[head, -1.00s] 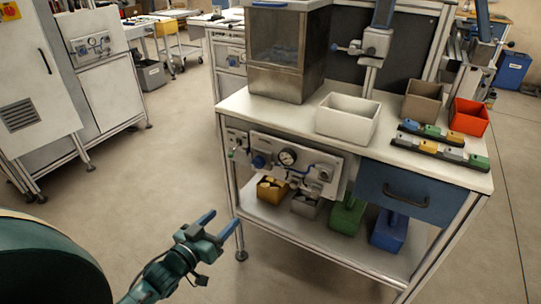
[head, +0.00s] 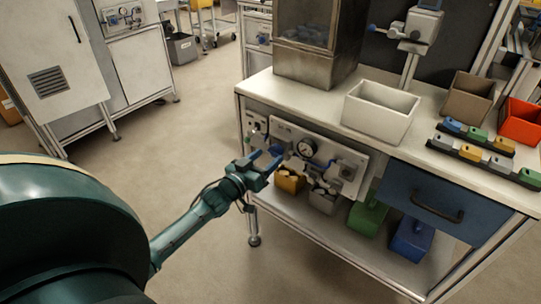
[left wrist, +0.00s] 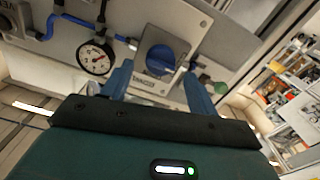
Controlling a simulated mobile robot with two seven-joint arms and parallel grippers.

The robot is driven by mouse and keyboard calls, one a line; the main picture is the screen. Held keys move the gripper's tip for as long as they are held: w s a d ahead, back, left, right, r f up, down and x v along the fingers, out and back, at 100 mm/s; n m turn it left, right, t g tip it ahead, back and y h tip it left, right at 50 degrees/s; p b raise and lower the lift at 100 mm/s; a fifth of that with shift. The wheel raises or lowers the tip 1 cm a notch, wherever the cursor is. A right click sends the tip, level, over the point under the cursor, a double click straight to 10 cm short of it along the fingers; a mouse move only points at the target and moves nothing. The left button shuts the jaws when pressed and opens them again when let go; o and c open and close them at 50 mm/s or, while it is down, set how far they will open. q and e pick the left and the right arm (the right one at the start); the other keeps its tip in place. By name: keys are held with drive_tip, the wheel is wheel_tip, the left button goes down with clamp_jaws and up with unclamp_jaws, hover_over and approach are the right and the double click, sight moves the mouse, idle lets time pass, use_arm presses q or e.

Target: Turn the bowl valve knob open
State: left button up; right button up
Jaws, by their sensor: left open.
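A round blue knob (left wrist: 160,60) sits on a pale square plate on the valve panel, with a partly legible label beside it. In the left wrist view it lies between the two blue fingers of my left gripper (left wrist: 160,88), which is open and holds nothing. I cannot tell whether the fingers touch it. In the head view my left gripper (head: 268,165) is in front of the left part of the panel (head: 342,152) and partly covers the knob area. My right gripper is not in view.
A pressure gauge (head: 306,148) and blue tubing are beside the knob. A small green knob (left wrist: 221,88) shows on its other side. The worktop (head: 300,98) overhangs the panel, with a white bin (head: 381,112) on it. Yellow, green and blue bins stand on the shelf below.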

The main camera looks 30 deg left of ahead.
sight(275, 152)
use_arm(q)
drive_tip(key=shift+w+d, duration=0.1)
drive_tip(key=shift+w, duration=1.25)
drive_tip(key=shift+c, duration=0.2)
drive_tip(key=c, duration=0.9)
